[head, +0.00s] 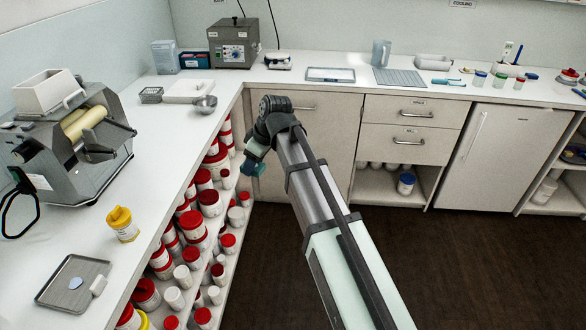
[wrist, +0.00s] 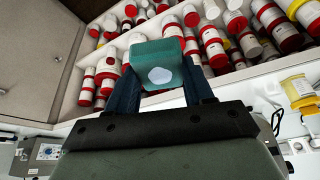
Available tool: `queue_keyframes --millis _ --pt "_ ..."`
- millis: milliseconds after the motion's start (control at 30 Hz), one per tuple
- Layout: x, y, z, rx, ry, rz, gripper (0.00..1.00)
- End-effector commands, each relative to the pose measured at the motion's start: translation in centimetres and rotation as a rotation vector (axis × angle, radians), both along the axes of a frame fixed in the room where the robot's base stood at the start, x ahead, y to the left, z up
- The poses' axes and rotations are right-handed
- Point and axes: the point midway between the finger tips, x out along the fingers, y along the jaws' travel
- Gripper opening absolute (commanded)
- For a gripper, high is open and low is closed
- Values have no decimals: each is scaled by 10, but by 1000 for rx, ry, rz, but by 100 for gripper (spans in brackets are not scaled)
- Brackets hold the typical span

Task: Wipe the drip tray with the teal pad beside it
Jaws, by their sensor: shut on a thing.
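My gripper (head: 252,163) is shut on the teal pad (wrist: 160,58). In the wrist view the pad is a block between my two fingers (wrist: 160,84), with a pale bluish-white patch on its visible face. In the head view the pad (head: 252,168) shows small at my gripper's end, in front of the shelves and off the counter. The drip tray appears to be the flat grey tray (head: 88,269) at the lower left of the counter. A pale blue spot (head: 75,284) and a small white block (head: 98,285) lie on it. My gripper is well apart from the tray.
A yellow-lidded jar (head: 122,225) stands behind the tray, and the grey roller mill (head: 75,140) stands farther back. A metal cup (head: 205,104) sits near the counter corner. Open shelves (head: 205,220) of red-lidded jars lie below the counter. Counter between jar and cup is mostly clear.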

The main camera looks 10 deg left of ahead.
Motion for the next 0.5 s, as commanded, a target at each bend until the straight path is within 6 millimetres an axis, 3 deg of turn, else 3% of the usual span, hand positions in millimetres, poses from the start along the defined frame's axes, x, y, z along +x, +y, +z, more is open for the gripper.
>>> queue_keyframes --millis 33,100,500 --pt "-3 24 7 1 1 68 28" --pt "-11 50 15 1 -1 158 28" --pt "-89 180 44 1 0 667 28"
